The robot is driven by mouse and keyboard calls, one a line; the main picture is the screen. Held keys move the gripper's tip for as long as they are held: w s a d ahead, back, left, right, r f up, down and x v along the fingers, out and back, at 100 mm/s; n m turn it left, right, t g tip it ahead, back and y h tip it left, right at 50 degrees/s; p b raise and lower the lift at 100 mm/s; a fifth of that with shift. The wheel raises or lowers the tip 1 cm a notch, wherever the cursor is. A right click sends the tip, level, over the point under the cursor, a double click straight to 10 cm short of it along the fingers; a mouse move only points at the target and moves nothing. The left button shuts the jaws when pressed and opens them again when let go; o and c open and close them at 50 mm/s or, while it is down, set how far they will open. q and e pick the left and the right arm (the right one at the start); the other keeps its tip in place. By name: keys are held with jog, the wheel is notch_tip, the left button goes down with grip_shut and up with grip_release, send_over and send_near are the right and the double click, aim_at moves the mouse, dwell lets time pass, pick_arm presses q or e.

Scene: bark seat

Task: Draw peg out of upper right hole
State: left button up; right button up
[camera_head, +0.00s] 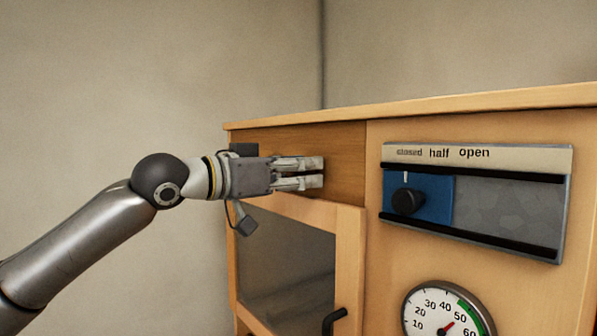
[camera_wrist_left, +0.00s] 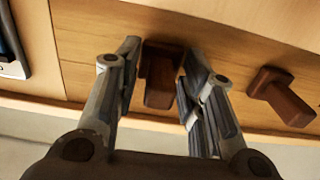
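A dark brown wooden peg (camera_wrist_left: 160,78) sticks out of the wooden board in the left wrist view, between the fingers of my left gripper (camera_wrist_left: 160,85). The fingers stand on both sides of it, spread apart; the right finger is very close to it. I cannot tell whether either touches. A second brown peg (camera_wrist_left: 282,95) stands to the right, outside the fingers. In the head view my left gripper (camera_head: 322,172) points at the brown wooden panel (camera_head: 345,150) at the cabinet's upper left and hides the pegs. My right gripper is not in view.
Right of the panel is a slider plate with a black knob (camera_head: 407,202), marked closed, half, open; the knob is at closed. Below are a round gauge (camera_head: 447,310) and a glass-fronted door (camera_head: 290,255) with a black handle (camera_head: 334,320). Free room lies left of the cabinet.

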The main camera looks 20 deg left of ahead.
pick_arm(q)
grip_shut()
jog(key=v, duration=1)
jog(key=shift+b, duration=0.35)
dwell(0.9)
jog(key=shift+s+a, duration=0.1)
jog(key=shift+a, duration=0.05)
dwell(0.4)
